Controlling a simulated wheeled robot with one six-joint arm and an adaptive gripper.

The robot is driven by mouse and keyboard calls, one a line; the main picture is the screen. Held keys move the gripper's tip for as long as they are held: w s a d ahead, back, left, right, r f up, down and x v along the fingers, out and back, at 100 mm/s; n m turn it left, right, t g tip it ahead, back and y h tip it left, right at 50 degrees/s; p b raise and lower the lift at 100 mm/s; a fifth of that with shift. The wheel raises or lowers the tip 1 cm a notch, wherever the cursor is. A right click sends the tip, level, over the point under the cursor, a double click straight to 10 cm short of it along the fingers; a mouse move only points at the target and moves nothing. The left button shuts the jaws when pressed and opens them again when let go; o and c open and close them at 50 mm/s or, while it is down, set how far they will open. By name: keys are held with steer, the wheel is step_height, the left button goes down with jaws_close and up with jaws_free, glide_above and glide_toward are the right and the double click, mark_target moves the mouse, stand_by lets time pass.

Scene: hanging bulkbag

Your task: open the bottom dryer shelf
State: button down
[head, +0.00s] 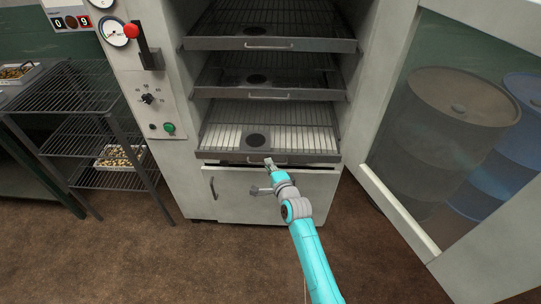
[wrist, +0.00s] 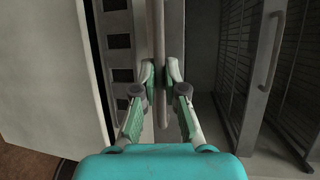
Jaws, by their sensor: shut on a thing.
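The bottom dryer shelf (head: 313,141) is a grey framed tray with a light slatted floor and a dark round patch, low in the open dryer. Its front rail runs just above the lower cabinet door. My gripper (head: 268,162) is at the middle of that rail, reaching up from below. In the wrist view the fingers (wrist: 160,75) are closed on either side of the shelf's bar handle (wrist: 159,30). The fingers and arm hide part of the handle in the head view.
The middle shelf (head: 312,94) and top shelf (head: 310,45) sit above. The glazed dryer door (head: 385,195) stands open at right, with barrels (head: 463,100) seen through it. A wire rack (head: 85,132) with trays stands at left. The brown floor in front is clear.

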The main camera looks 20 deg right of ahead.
steer(key=s+a, duration=0.3)
steer(key=s, duration=0.8)
steer(key=shift+s+a, duration=0.2)
steer(key=shift+a, duration=0.15)
steer(key=c, duration=1.2)
jaws_free()
steer(key=shift+s, duration=0.1)
steer(key=s, duration=0.3)
steer(key=s+r, duration=0.1)
steer(key=s, duration=0.3)
steer(key=s+d+r, duration=0.1)
steer(key=s, duration=0.3)
steer(key=shift+s, duration=0.25)
